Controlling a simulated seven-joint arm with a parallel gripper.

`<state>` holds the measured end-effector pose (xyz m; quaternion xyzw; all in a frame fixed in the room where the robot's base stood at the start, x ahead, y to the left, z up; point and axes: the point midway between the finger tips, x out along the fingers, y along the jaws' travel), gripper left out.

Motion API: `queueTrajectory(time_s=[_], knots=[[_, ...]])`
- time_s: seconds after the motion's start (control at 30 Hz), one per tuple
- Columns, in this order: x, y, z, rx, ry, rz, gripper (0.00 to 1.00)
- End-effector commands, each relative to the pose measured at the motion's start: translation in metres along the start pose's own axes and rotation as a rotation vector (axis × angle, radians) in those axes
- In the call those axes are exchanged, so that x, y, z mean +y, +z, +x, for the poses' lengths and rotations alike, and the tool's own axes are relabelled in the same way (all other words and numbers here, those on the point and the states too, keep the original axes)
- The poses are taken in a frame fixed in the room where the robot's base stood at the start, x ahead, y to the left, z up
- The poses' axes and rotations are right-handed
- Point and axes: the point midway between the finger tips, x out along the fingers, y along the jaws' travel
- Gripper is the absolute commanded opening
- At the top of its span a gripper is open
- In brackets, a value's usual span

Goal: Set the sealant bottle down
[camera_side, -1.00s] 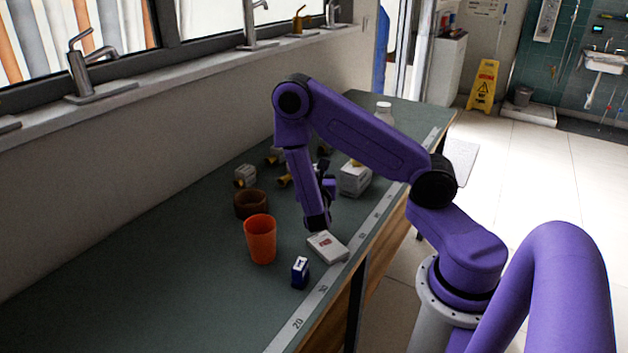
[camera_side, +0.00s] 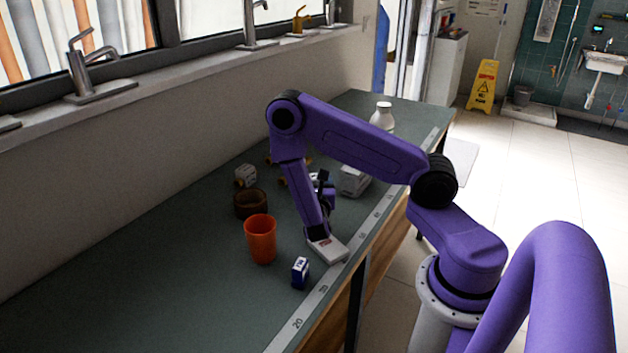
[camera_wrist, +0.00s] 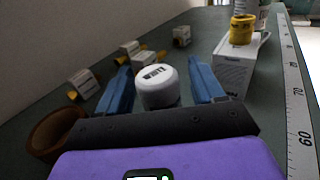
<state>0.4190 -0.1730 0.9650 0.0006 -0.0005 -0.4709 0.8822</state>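The sealant bottle (camera_wrist: 160,87), with a white lettered cap, stands upright between the two blue fingers of my gripper (camera_wrist: 162,82) in the wrist view. The bottle is largely hidden there by the arm. Its base is hidden in both views, so I cannot tell whether it touches the bench (camera_side: 160,285).
A brown bowl (camera_side: 250,205) and an orange cup (camera_side: 261,239) stand left of the arm. A blue box (camera_side: 300,273) and a flat white box (camera_side: 330,250) are near. A white carton (camera_wrist: 232,70) carries a yellow fitting (camera_wrist: 243,29). Another white bottle (camera_side: 382,117) stands farther back.

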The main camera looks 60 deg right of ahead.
Motion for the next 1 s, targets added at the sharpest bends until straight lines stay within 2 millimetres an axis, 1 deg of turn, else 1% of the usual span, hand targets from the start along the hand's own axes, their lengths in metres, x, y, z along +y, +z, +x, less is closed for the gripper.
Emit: queueTrajectory(time_s=[0.17,0.23,0.37,0.5,0.7,0.83,1.0], knots=[[0.0,0.003,0.0,0.0,0.0,0.001,0.67],[0.001,0.003,-0.007,0.002,0.004,-0.001,0.67],[0.002,0.003,-0.029,0.001,0.008,-0.005,0.67],[0.002,0.003,-0.059,0.0,0.01,-0.004,0.67],[0.001,0.003,-0.094,-0.001,0.008,-0.002,0.67],[0.001,0.003,-0.109,0.0,0.005,-0.002,0.67],[0.0,0.004,-0.119,0.0,-0.001,0.002,0.67]])
